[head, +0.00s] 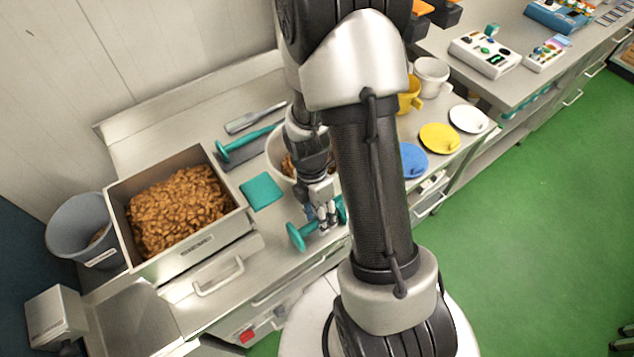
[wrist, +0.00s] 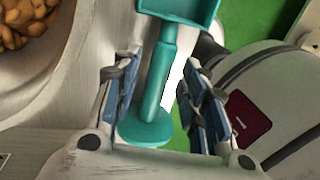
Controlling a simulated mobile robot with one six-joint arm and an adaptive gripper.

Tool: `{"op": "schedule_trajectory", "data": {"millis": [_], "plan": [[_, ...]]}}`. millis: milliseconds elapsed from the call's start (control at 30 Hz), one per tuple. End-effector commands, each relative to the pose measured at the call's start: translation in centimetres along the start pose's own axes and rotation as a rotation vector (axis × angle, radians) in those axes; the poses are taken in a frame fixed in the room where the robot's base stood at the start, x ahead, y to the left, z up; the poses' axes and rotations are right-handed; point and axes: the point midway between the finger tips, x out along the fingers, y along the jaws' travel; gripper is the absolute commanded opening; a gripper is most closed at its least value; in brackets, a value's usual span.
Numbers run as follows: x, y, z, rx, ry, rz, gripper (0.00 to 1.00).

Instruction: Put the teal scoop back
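The teal scoop (head: 299,236) is at the front edge of the steel counter, partly hidden by my gripper (head: 325,217) in the head view. In the wrist view the scoop (wrist: 158,80) shows its handle between the two fingers, with its round end disc near the palm and its scoop head at the top edge. My gripper (wrist: 160,100) is open around the handle, with gaps visible beside it. I cannot tell whether the scoop rests on the counter. A flat teal mat (head: 262,191) lies on the counter behind and left of it.
A steel bin of nuts (head: 247,222) stands left, beside a grey bucket (head: 73,222). A pale bowl (head: 273,150) of nuts is partly behind my arm. Another teal-handled tool (head: 250,141) and a grey tool (head: 255,118) lie at the back. Coloured lids (head: 439,138) lie right.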

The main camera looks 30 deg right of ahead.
Motion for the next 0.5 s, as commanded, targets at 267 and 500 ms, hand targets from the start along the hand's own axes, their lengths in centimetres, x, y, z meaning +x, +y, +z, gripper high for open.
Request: {"op": "schedule_trajectory", "data": {"millis": [267, 500], "plan": [[-7.5, -0.3, 0.4, 0.000, -0.002, 0.006, 0.40], [-12.5, -0.4, 0.4, -0.001, -0.001, 0.003, 0.40]]}}
